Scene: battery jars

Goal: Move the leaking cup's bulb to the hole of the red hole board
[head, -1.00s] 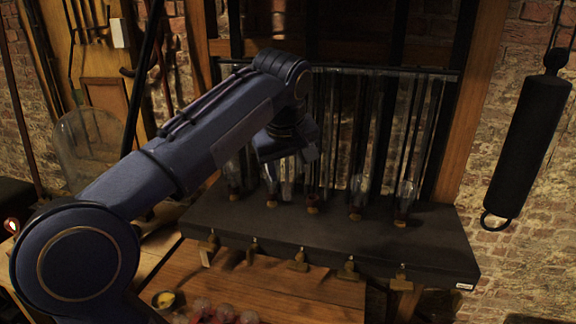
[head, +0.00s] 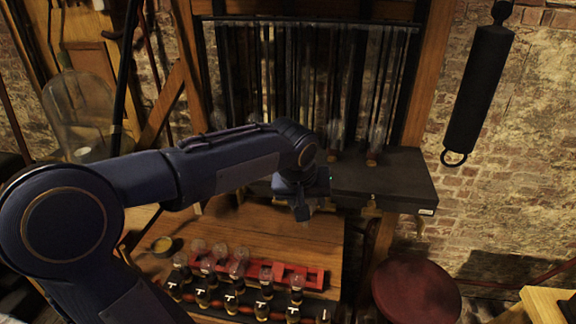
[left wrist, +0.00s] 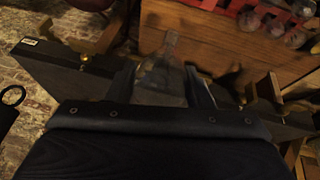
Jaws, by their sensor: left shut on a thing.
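My left gripper (head: 303,205) hangs in front of the dark shelf, above the wooden table. In the left wrist view my left gripper (left wrist: 163,82) is shut on a clear glass bulb (left wrist: 170,45), dim and blurred between the fingers. The red hole board (head: 315,277) lies on the table below and left of the gripper, with several clear bulbs in it. It also shows at the top of the left wrist view (left wrist: 247,4). The right gripper is not in view.
The dark shelf (head: 390,180) has upright glass tubes behind it and brass fittings along its front. Several dark labelled pieces stand before the red board. Bare wood (head: 270,225) lies behind the board.

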